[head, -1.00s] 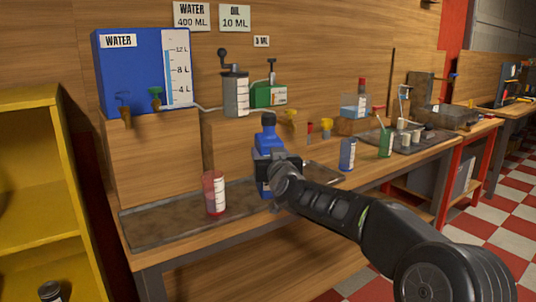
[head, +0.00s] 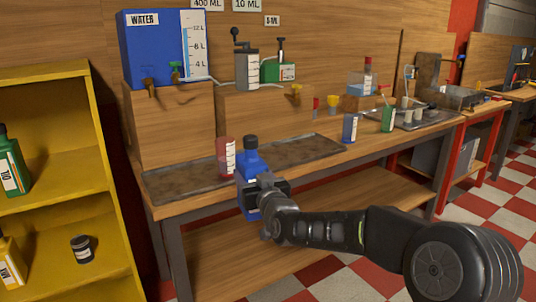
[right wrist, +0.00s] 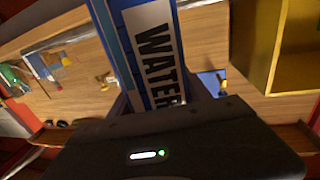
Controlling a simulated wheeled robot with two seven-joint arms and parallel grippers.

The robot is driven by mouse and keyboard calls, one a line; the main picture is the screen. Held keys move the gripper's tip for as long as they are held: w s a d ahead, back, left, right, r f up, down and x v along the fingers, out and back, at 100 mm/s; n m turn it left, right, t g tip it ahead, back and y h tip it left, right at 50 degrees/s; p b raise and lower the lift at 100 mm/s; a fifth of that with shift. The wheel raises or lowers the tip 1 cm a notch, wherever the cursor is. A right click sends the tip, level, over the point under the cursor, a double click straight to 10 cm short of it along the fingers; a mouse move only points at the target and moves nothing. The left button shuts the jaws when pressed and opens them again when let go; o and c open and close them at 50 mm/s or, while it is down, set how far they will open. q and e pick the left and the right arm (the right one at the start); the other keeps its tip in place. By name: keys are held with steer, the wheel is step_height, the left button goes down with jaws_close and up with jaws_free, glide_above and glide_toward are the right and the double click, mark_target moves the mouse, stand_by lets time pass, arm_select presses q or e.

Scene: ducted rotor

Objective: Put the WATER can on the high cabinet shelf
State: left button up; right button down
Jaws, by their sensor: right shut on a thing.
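The WATER can (head: 247,161) is blue with a dark cap and a white label. It is upright in my right gripper (head: 262,188), in front of the bench's front edge in the head view. In the right wrist view the can (right wrist: 150,50) stands between the fingers, its label reading WATER. My right gripper is shut on it. The yellow cabinet (head: 62,195) stands at the left, with a green can (head: 11,165) on its upper visible shelf and free room beside that can. My left gripper is not in view.
A dark jar (head: 83,249) and a yellow can (head: 10,262) are on the lower cabinet shelf. The blue WATER tank (head: 150,50) sits at the back.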

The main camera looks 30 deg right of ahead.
steer(key=s+a+f+n+y, duration=0.3)
steer(key=a+f, duration=0.3)
steer(key=a, duration=0.4)
steer(key=s+a+f+n+y, duration=0.2)
steer(key=a+f+y, duration=0.4)
steer(key=a, duration=0.3)
steer(key=shift+s+a+n, duration=0.35)
steer(key=shift+s+n, duration=0.05)
steer(key=shift+s, duration=0.3)
steer(key=shift+a, duration=0.1)
